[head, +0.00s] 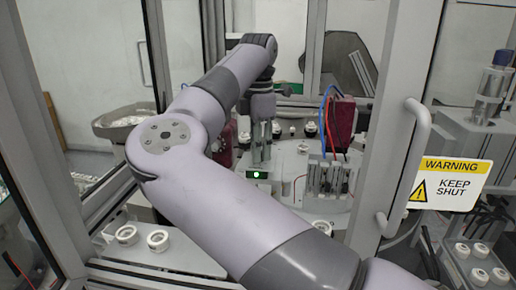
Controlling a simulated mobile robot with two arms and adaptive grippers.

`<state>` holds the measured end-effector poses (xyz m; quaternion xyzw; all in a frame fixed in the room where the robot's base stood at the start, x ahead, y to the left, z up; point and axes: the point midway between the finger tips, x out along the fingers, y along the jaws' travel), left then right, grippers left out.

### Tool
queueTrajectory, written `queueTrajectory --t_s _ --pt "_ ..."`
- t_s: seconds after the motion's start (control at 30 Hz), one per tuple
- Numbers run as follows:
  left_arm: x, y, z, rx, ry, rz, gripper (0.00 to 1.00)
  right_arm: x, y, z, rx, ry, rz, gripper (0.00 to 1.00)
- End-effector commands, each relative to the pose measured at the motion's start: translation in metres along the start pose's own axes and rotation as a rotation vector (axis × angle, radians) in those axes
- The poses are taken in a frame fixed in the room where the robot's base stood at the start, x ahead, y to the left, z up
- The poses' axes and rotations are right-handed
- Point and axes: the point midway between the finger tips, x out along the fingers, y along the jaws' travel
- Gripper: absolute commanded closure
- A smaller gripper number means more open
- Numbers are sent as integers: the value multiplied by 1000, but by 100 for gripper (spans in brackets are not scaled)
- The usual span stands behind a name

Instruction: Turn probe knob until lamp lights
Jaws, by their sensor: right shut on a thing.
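My right arm reaches in from the lower right, and my right gripper (262,148) points down at the station behind a small dark box. The gripper is shut on the probe knob, which its fingers and the box hide almost fully. On the front of the box a lamp (256,175) shows bright green. My left gripper is not in view.
A dark red block with blue and red wires (340,120) stands right of the gripper. White caps (158,240) sit on a ledge at the front left. A door frame with a handle (408,165) and a warning sign (450,183) bounds the right side. A round bowl (125,118) stands at the left.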

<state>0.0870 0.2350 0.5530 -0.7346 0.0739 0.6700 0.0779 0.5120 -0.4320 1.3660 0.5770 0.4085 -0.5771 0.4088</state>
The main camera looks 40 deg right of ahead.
Motion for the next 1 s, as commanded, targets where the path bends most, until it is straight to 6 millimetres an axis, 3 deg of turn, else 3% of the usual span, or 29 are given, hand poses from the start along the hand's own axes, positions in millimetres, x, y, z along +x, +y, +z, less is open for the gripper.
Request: queueTrajectory --t_s 0.47,0.5,0.77,1.0 --pt "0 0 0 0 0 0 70 0 0 1 14 -1 -1 100" --pt "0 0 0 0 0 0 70 0 0 1 14 -1 -1 77" --pt "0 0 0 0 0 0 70 0 0 0 13 0 -1 59" --pt "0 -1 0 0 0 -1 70 0 0 0 12 0 0 59"
